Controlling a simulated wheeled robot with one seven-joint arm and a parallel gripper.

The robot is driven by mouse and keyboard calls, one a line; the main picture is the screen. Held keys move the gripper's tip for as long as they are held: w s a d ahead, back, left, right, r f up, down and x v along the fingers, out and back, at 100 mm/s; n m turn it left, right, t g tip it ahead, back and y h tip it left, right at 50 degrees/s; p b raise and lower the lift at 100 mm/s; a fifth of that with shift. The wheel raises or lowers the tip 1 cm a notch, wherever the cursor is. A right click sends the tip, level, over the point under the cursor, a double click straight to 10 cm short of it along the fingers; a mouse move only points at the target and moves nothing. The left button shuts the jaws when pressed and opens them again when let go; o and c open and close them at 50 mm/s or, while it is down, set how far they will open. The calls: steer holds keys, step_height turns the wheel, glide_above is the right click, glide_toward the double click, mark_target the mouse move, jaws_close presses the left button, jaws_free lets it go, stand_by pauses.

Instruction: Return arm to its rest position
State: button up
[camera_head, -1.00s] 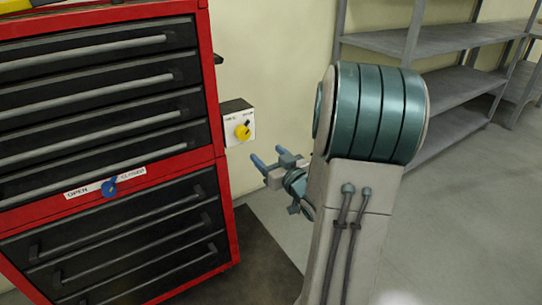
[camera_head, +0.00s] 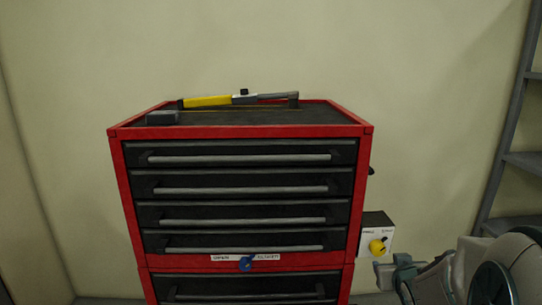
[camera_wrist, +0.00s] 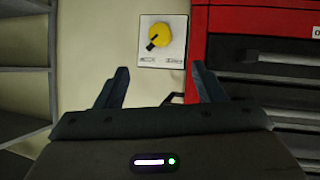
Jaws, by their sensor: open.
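My gripper (camera_wrist: 160,85) is open and empty in the wrist view, its two dark fingers apart. Between and beyond the fingers is a white switch box (camera_wrist: 147,60) with a yellow knob (camera_wrist: 159,35) on the wall. In the head view my arm (camera_head: 480,270) shows at the bottom right. Part of my gripper (camera_head: 392,270) shows just below the switch box (camera_head: 385,228) and its yellow knob (camera_head: 377,247). The gripper appears apart from the knob.
A red tool cabinet (camera_head: 117,175) with dark drawers stands left of the arm, with a blue latch knob (camera_head: 246,264) on its front. A yellow-handled tool (camera_head: 207,101) lies on top. Grey shelving (camera_head: 500,140) stands at the right.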

steer(key=s+a+r+g+y+p, duration=0.1)
steer(key=s+a+r+g+p, duration=0.3)
steer(key=s, duration=0.5)
steer(key=s+a+r+g+y+p, duration=0.1)
steer(key=s+a+r+g+p, duration=0.4)
steer(key=s+a+r+p, duration=0.4)
steer(key=shift+s+a+r+y, duration=0.3)
steer(key=shift+s+a+r, duration=0.3)
steer(key=shift+a+r, duration=0.25)
steer(key=shift+s+r, duration=0.1)
steer(key=shift+s, duration=0.2)
